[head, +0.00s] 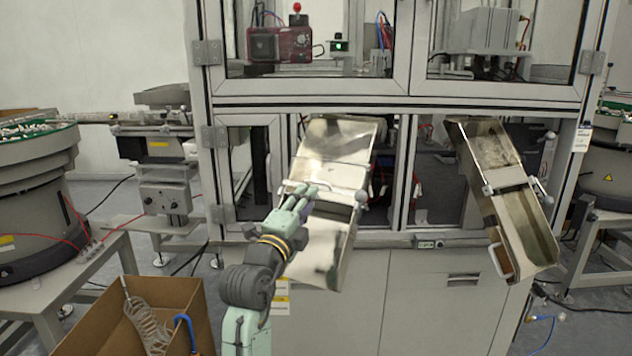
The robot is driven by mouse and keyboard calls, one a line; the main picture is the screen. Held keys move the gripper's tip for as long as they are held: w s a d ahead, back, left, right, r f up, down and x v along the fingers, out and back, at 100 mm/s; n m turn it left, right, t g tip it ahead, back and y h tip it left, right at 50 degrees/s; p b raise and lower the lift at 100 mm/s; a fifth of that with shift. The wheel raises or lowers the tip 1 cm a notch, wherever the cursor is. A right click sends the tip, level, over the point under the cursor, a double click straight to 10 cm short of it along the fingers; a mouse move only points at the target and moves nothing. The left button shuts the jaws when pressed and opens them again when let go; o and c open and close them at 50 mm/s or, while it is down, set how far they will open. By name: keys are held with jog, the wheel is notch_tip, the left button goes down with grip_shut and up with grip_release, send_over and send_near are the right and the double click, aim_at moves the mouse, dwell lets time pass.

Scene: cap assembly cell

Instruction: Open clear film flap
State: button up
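My gripper (304,191) reaches up from the bottom of the head view to the left metal chute (318,243). Its fingertips are at the chute's left side, overlapping a bar-like handle (293,184) there; I cannot tell whether they touch it. The finger gap is too small to read. A shiny panel (338,138) covers the upper part of this chute and shows pale reflections. It may be the clear film flap, but I cannot tell film from metal here. The chute slopes down out of the machine opening toward me.
A second metal chute (512,190) slopes out at the right. The white machine frame (402,103) and lower cabinet (437,310) stand behind. A cardboard box (88,322) with coiled tubing is at the lower left. A bowl feeder (38,205) stands far left.

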aim_at(318, 183)
jog(key=p+x, duration=0.1)
jog(key=x, duration=0.5)
jog(key=shift+w+r+p, duration=0.1)
jog(key=shift+w+p, duration=0.2)
jog(key=shift+p, duration=0.1)
grip_shut()
dwell(0.4)
